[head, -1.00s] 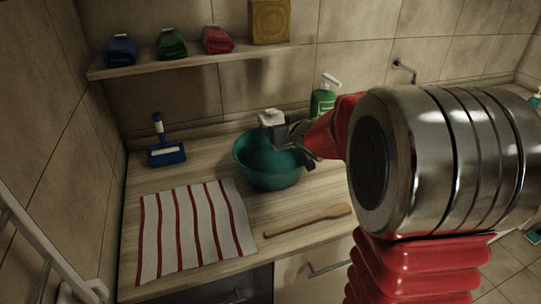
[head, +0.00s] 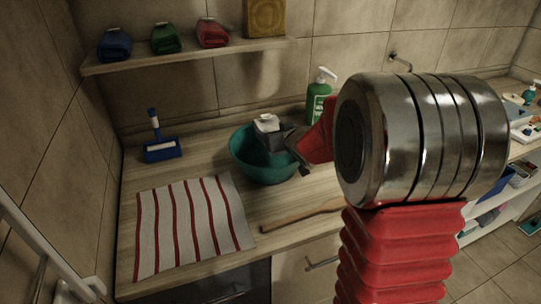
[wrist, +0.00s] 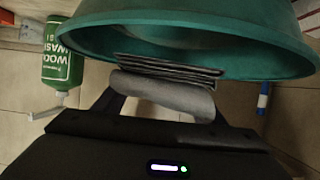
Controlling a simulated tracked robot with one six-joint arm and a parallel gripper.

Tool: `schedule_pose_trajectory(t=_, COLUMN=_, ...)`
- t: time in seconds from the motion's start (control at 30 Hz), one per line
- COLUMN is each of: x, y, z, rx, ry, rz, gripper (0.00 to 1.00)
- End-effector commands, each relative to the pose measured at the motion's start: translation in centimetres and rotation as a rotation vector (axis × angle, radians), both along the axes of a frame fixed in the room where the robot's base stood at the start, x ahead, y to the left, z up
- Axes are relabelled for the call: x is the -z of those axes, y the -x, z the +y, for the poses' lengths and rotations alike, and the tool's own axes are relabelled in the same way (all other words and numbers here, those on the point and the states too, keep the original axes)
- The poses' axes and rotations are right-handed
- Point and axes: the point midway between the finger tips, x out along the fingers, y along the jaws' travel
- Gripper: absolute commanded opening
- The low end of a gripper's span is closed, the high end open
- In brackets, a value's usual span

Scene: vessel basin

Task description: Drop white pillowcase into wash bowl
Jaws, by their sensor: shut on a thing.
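The white pillowcase (head: 266,123) is a small pale roll at my gripper (head: 274,138), over the teal wash bowl (head: 254,170) in the head view. In the wrist view the pillowcase (wrist: 165,95) looks grey and is clamped between the dark fingers of my gripper (wrist: 168,84). The bowl's wall (wrist: 250,30) fills the top of that view, close beyond the fingers. The fingers hide part of the bowl's inside. Whether the pillowcase touches the bowl cannot be told.
A green wool wash bottle (head: 318,100) stands behind the bowl. A striped towel (head: 190,225) lies front left, with a blue brush (head: 162,149) behind it. A wooden spoon (head: 300,215) lies in front, partly hidden by my arm. A shelf (head: 190,56) holds rolled cloths.

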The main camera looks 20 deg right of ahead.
Motion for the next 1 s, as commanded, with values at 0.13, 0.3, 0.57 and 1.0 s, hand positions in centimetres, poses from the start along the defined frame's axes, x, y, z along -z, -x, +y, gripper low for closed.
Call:
schedule_pose_trajectory(t=0.13, x=1.1, y=0.0, z=-0.1, rx=0.002, ry=-0.001, rz=0.0, gripper=0.35)
schedule_pose_trajectory(t=0.3, x=1.7, y=0.0, z=-0.1, rx=0.002, ry=0.0, rz=-0.001, gripper=0.35)
schedule_pose_trajectory(t=0.57, x=1.7, y=0.0, z=-0.1, rx=0.003, ry=0.0, rz=-0.002, gripper=0.65)
schedule_pose_trajectory(t=1.0, x=1.7, y=0.1, z=-0.2, rx=0.004, ry=0.001, rz=0.0, gripper=0.86)
